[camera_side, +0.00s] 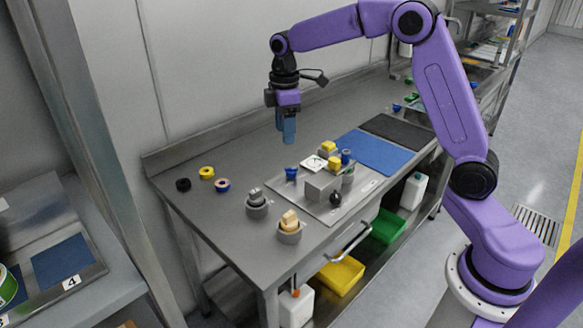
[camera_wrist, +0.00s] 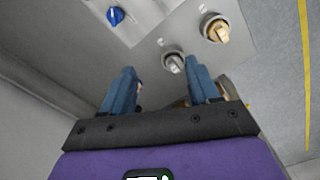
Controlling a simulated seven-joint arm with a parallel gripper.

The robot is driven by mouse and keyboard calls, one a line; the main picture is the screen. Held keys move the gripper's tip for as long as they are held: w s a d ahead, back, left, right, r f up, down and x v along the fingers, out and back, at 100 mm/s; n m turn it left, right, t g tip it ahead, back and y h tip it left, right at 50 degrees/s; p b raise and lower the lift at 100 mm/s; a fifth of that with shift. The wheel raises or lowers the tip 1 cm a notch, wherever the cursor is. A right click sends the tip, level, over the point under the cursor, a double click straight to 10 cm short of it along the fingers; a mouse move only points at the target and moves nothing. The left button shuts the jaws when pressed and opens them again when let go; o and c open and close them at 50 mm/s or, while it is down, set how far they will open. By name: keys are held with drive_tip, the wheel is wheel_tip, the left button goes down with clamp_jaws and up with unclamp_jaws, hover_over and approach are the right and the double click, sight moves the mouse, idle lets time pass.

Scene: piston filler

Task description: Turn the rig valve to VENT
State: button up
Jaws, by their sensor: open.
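The rig is a pale metal plate (camera_side: 330,211) on the steel bench, carrying a grey block (camera_side: 322,186), a white dial (camera_side: 314,163) and small fittings. A blue knob (camera_side: 291,174) stands at the plate's left corner and looks like the valve handle. It also shows at the top of the wrist view (camera_wrist: 115,15), with a pale mark on its top. I cannot read a VENT label. My gripper (camera_side: 288,137) is open and empty, pointing down above the bench behind the blue knob, apart from it. Its two blue fingers spread wide in the wrist view (camera_wrist: 160,88).
A grey knobbed part (camera_side: 257,204) and a tan-topped part (camera_side: 289,228) stand at the bench's front. Black (camera_side: 183,185), yellow (camera_side: 207,173) and dark-and-pink (camera_side: 222,185) rings lie left. A blue mat (camera_side: 370,152) and dark mat (camera_side: 398,130) lie right. Bench between rings and gripper is clear.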

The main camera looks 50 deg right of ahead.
hover_over(292, 170)
wheel_tip(292, 170, down, 2)
wheel_tip(292, 170, down, 17)
drive_tip(key=shift+f, duration=0.2)
drive_tip(key=shift+a, duration=0.1)
drive_tip(key=c, duration=1)
